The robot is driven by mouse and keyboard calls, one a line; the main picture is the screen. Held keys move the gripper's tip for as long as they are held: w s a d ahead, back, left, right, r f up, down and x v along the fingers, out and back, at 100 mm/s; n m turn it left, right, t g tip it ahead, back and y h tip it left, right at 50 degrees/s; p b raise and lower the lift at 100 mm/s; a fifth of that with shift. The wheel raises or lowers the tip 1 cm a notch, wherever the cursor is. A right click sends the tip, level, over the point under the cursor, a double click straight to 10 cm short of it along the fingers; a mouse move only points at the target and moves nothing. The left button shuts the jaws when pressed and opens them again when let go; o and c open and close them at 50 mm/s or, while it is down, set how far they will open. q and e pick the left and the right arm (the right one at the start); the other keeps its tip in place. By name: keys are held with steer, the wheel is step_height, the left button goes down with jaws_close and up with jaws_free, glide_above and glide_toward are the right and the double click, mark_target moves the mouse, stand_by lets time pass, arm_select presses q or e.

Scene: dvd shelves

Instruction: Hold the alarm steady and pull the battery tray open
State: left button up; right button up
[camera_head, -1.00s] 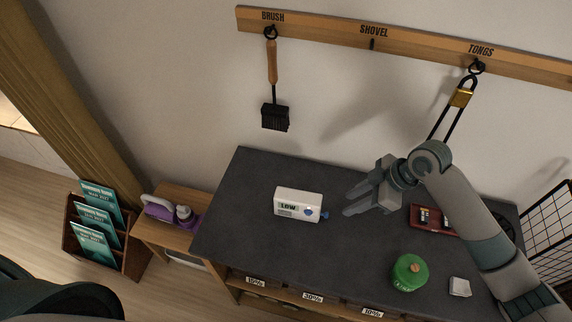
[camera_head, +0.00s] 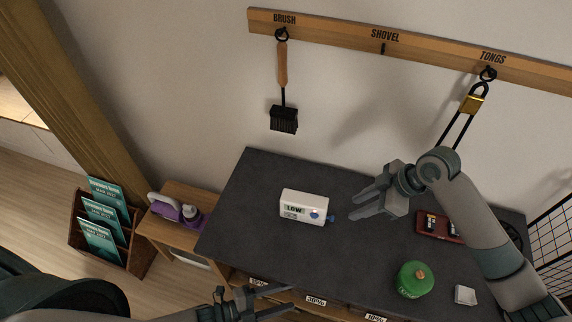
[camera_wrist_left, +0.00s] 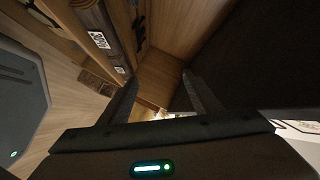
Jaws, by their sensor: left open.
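The alarm (camera_head: 303,207) is a white box marked LOW, lying on the dark table top. A blue tab (camera_head: 330,218) sticks out of its right end; I take it for the battery tray's handle. My right gripper (camera_head: 356,205) is open and empty, just right of the tab and apart from it. My left gripper (camera_head: 290,298) is open and empty at the table's front edge, below and in front of the alarm. In the left wrist view its two fingers (camera_wrist_left: 163,98) are spread, with wooden surfaces behind them and no alarm clearly visible.
On the table (camera_head: 250,220) stand a green canister (camera_head: 413,279), a small white block (camera_head: 465,295) and a red tray (camera_head: 436,226) with batteries. Labelled shelf compartments (camera_head: 316,300) lie under the front edge. The table is clear left of the alarm.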

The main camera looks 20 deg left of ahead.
arm_select(q)
steer(key=s+d+r+m+g+h, duration=0.3)
steer(key=s+r+m, duration=0.15)
steer(key=r, duration=0.25)
steer(key=s+d+r+m+g+h, duration=0.25)
steer(key=s+r+m+h, duration=0.2)
steer(key=r, duration=0.25)
step_height(320, 180, up, 21)
steer(key=m+g+y, duration=0.3)
steer(key=m+y, duration=1.8)
steer(key=m, duration=0.1)
glide_above(286, 203)
steer(key=w, duration=0.2)
steer(key=shift+w+a+r+h, duration=0.15)
steer(key=shift+a+h, duration=0.1)
steer(key=shift+a, duration=0.05)
step_height(286, 203, down, 18)
steer(key=shift+r, duration=0.25)
steer(key=shift+c, duration=0.6)
